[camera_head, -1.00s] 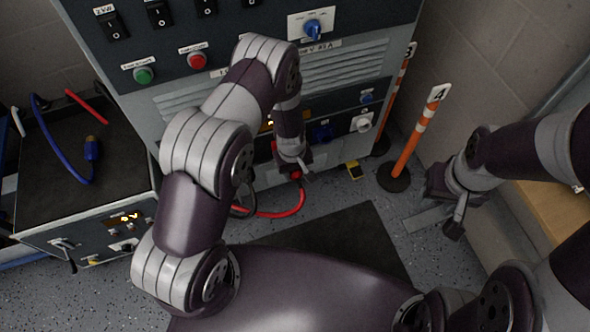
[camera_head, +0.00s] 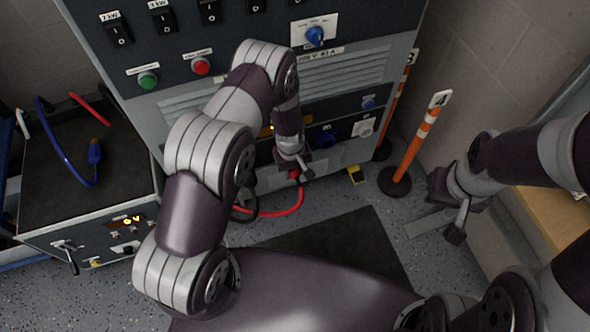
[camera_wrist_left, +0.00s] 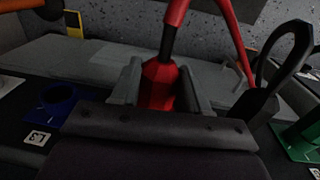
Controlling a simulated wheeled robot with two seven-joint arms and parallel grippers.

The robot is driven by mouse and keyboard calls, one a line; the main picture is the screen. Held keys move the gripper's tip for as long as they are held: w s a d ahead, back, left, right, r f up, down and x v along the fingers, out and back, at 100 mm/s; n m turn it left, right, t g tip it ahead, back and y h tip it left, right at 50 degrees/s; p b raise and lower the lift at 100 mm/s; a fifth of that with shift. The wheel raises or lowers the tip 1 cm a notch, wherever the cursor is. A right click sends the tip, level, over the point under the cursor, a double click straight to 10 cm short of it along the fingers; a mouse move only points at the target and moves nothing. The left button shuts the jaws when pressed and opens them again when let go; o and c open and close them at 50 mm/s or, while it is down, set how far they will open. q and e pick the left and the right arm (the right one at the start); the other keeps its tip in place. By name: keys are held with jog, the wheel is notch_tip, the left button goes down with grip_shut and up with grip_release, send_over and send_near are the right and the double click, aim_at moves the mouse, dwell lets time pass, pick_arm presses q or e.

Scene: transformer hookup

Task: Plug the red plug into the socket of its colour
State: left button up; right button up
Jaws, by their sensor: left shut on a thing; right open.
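My left gripper (camera_head: 296,169) is low in front of the cabinet. In the left wrist view its two fingers are shut on the red plug (camera_wrist_left: 158,84), one on each side. The red plug's cable rises from it in that view. In the head view only a little of the red plug (camera_head: 294,174) shows below the gripper. A blue socket (camera_head: 324,137) is on the panel right of the gripper; it also shows in the left wrist view (camera_wrist_left: 57,104). I cannot make out a red socket; my arm and gripper cover part of the panel. My right gripper (camera_head: 446,213) is open and empty.
A green socket (camera_wrist_left: 302,138) shows in the left wrist view, near a dark loop. The red cable (camera_head: 272,213) curves above the floor. Orange-white posts (camera_head: 414,150) stand right of the cabinet. A side unit (camera_head: 45,205) with a blue cable on top stands left.

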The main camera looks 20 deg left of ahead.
pick_arm(q)
jog(key=shift+w+a, duration=0.35)
jog(key=shift+w, duration=0.15)
jog(key=o, duration=1.4)
jog(key=shift+r, duration=0.1)
notch_tip(320, 180, up, 7)
jog(key=p, duration=0.6)
jog(key=shift+s+a, duration=0.15)
notch_tip(320, 180, up, 12)
jog(key=p, duration=0.3)
jog(key=shift+s+a+r, duration=0.25)
jog(key=shift+a, duration=0.1)
